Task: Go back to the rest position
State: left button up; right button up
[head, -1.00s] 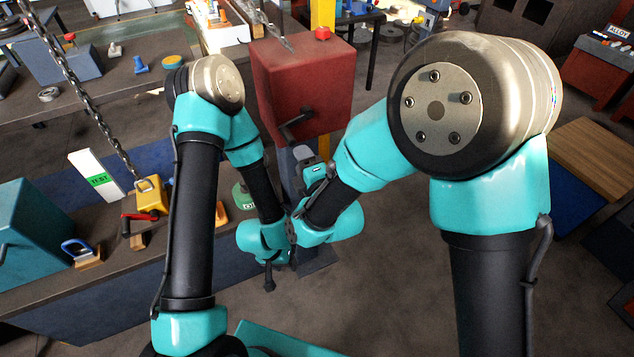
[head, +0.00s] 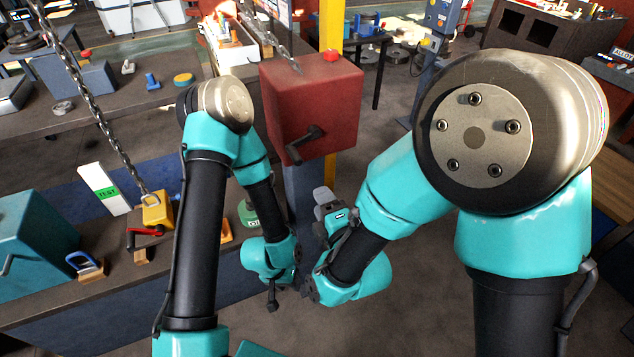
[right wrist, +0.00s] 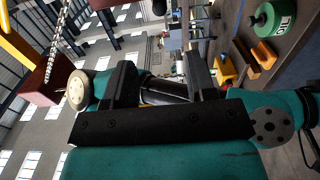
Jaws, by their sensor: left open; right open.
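My left gripper (head: 272,297) is the lower one in the head view, small and dark beneath its teal wrist, in front of the grey post. My right gripper (head: 327,203) points up beside that post, below the red box. In the right wrist view my right gripper (right wrist: 160,75) has its two dark fingers wide apart with nothing held between them. Part of my own other arm shows behind the fingers. Both grippers are empty as far as I can see. The left fingertips are too small to make out.
A red box (head: 312,105) with a black crank stands on a grey post (head: 303,200) close by the grippers. A bench on the left holds a yellow block (head: 157,210) on a chain, a teal box (head: 30,245) and a green weight (head: 247,213). The floor at the lower right is clear.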

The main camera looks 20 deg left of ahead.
jog(key=w+d+f+m+g+h, duration=0.2)
jog(key=w+d+f+m+h, duration=0.15)
jog(key=d+f+m, duration=0.5)
jog(key=w+d+f+m+g+h, duration=0.2)
jog(key=d+f+m+g+h, duration=0.3)
jog(key=d+f, duration=0.55)
jog(key=s+d+f+m+g, duration=0.2)
jog(key=s+d+f+m, duration=0.4)
jog(key=d, duration=0.3)
jog(key=s+d+f+m+g, duration=0.3)
jog(key=s+d+f+m, duration=0.3)
jog(key=d+m, duration=0.3)
jog(key=shift+s+f, duration=0.4)
jog(key=shift+f, duration=0.3)
jog(key=shift+a, duration=0.15)
